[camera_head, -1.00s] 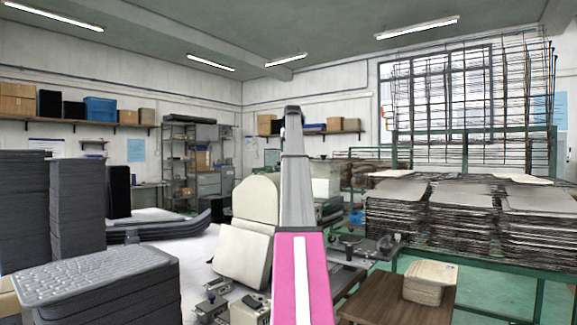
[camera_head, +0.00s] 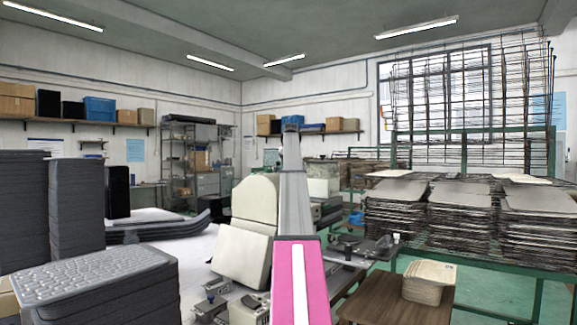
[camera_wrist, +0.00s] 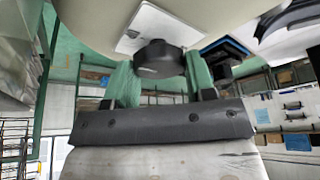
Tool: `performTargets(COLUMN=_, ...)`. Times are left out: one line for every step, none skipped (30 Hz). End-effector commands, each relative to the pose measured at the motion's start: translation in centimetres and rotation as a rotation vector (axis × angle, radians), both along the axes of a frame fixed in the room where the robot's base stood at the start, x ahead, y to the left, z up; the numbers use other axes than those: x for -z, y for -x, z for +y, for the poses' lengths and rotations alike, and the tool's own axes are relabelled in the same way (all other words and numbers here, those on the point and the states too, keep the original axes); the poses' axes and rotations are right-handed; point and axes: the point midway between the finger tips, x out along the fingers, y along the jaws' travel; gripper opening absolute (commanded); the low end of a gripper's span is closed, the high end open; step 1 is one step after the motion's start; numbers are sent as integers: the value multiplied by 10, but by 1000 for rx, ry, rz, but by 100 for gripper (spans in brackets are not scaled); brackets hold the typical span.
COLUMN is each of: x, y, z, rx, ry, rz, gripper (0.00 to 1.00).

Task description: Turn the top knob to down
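A round black knob (camera_wrist: 158,60) sits on a white plate (camera_wrist: 140,32) on a pale panel in the upper part of the wrist view. My gripper (camera_wrist: 160,72) shows there with its two green fingers spread apart, one on each side of the knob. The fingertips lie close to the knob's sides, and I cannot tell whether they touch it. The knob's pointing direction does not read clearly. No second knob shows. In the head view my arm stands in the middle, and my gripper and the knob cannot be made out.
In the head view, a dark tray stack (camera_head: 95,278) stands at lower left. Pale cushion-like panels (camera_head: 241,255) stand just left of my arm. A brown wooden table (camera_head: 385,298) and stacked wire trays (camera_head: 460,215) are on the right.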

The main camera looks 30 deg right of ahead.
Motion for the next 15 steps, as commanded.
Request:
performTargets(x=0, y=0, z=0, rx=0, ry=0, rz=0, gripper=26)
performTargets(x=0, y=0, z=0, rx=0, ry=0, rz=0, gripper=26)
performTargets(x=0, y=0, z=0, rx=0, ry=0, rz=0, gripper=27)
performTargets(x=0, y=0, z=0, rx=-1, ry=0, rz=0, gripper=27)
performTargets(x=0, y=0, z=0, rx=-2, ry=0, rz=0, gripper=27)
performTargets(x=0, y=0, z=0, rx=-5, ry=0, rz=0, gripper=27)
performTargets(x=0, y=0, z=0, rx=-9, ry=0, rz=0, gripper=27)
performTargets(x=0, y=0, z=0, rx=-13, ry=0, rz=0, gripper=27)
performTargets(x=0, y=0, z=-1, rx=-22, ry=0, rz=0, gripper=27)
performTargets(x=0, y=0, z=-1, rx=-28, ry=0, rz=0, gripper=27)
performTargets(x=0, y=0, z=-1, rx=-38, ry=0, rz=0, gripper=27)
performTargets(x=0, y=0, z=-1, rx=-54, ry=0, rz=0, gripper=27)
performTargets(x=0, y=0, z=-1, rx=-67, ry=0, rz=0, gripper=27)
performTargets(x=0, y=0, z=-1, rx=-82, ry=0, rz=0, gripper=27)
performTargets(x=0, y=0, z=-1, rx=-105, ry=0, rz=0, gripper=27)
